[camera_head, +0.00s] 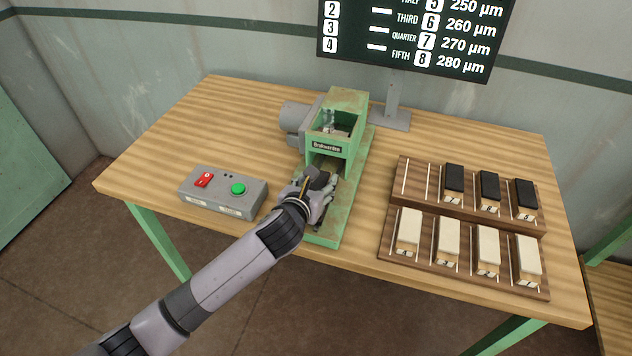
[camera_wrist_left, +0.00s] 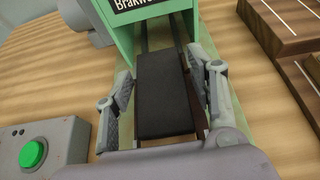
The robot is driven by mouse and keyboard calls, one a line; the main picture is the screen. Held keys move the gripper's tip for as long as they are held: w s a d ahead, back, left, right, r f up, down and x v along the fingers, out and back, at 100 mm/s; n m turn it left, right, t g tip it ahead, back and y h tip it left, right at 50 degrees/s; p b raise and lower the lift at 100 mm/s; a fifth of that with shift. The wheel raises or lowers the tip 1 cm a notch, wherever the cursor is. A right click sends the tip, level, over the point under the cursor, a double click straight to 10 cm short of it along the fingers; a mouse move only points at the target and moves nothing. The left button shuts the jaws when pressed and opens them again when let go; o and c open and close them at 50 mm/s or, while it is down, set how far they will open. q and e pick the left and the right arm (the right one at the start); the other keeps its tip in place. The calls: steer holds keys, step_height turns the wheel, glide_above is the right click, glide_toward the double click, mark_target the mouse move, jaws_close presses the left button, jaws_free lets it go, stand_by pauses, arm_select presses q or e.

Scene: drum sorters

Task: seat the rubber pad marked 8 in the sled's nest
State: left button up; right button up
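A black rubber pad (camera_wrist_left: 163,95) lies on the sled in the green machine's channel, between my left gripper's fingers. Its number is not visible. My left gripper (camera_head: 318,186) is at the front of the machine; in the left wrist view its fingers (camera_wrist_left: 160,85) stand on either side of the pad, with a narrow gap visible at the left finger. The gripper looks open around the pad. A brown sled edge (camera_wrist_left: 194,95) shows along the pad's right side. The nest under the pad is hidden. My right gripper is not in view.
The green machine (camera_head: 349,108) stands mid-table. A control box (camera_head: 222,205) with red and green buttons is to its left. A wooden rack (camera_head: 397,252) at right holds several white and black pads; its back-left part is empty. A sign (camera_head: 410,35) stands behind.

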arm_select(q)
steer(key=shift+o, duration=0.4)
steer(key=shift+r, duration=0.15)
steer(key=v, duration=1.2)
